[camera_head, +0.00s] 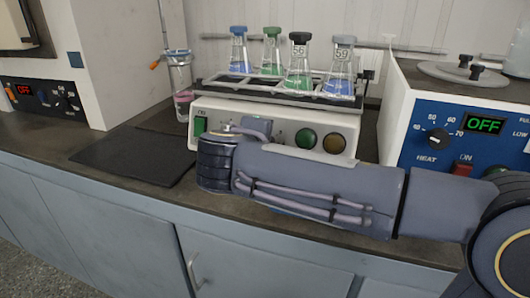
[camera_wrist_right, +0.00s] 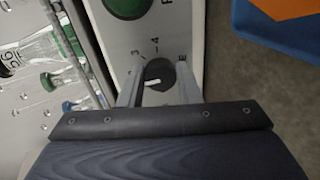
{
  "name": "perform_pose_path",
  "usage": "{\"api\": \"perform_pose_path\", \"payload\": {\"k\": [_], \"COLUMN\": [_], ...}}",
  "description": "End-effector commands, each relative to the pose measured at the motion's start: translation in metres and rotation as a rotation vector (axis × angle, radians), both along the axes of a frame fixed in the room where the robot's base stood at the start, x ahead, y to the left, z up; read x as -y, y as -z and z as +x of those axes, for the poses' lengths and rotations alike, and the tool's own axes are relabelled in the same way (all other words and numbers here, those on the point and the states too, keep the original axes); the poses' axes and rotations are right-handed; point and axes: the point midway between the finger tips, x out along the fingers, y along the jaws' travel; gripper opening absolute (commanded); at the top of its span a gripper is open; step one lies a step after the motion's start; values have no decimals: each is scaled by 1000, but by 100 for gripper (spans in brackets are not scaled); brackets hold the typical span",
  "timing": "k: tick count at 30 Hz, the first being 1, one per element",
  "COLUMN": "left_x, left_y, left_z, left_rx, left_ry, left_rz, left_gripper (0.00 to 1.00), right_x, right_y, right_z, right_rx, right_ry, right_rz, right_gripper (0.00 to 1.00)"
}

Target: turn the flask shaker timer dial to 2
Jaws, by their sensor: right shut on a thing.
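The flask shaker (camera_head: 350,122) stands on the bench in the head view, with several stoppered flasks of blue or green liquid in its rack. My right arm crosses its front panel and hides most of the timer dial there. In the right wrist view the black timer dial (camera_wrist_right: 158,72) sits between the two fingers of my right gripper (camera_wrist_right: 160,68), which is shut on it. A white pointer line on the dial points left in that view. The marks 3 and 4 show beside the dial; the mark at the pointer is hidden by a finger. My left gripper is not in view.
A blue-fronted bath (camera_head: 425,160) showing OFF stands to the right. A dark mat (camera_head: 130,156) lies clear on the left.

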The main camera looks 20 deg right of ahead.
Motion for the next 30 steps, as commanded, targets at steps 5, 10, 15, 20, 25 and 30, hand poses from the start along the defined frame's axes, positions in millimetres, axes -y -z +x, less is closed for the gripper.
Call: {"api": "perform_pose_path", "payload": {"k": [5,10,15,20,25,30], "left_x": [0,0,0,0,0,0], "left_y": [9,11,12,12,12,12], "left_z": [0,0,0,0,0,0], "left_rx": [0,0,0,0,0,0], "left_ry": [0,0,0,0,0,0], "left_rz": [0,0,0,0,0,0], "left_gripper": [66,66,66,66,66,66], "right_x": [0,0,0,-1,-1,0], "right_y": [3,2,2,2,2,1], "right_z": [-1,-1,-1,-1,-1,0], "right_rx": [33,47,51,51,51,53], "right_ry": [23,34,37,37,36,36], "right_rz": [54,78,84,84,83,82], "right_gripper": [8,8,8,8,37,52]}}
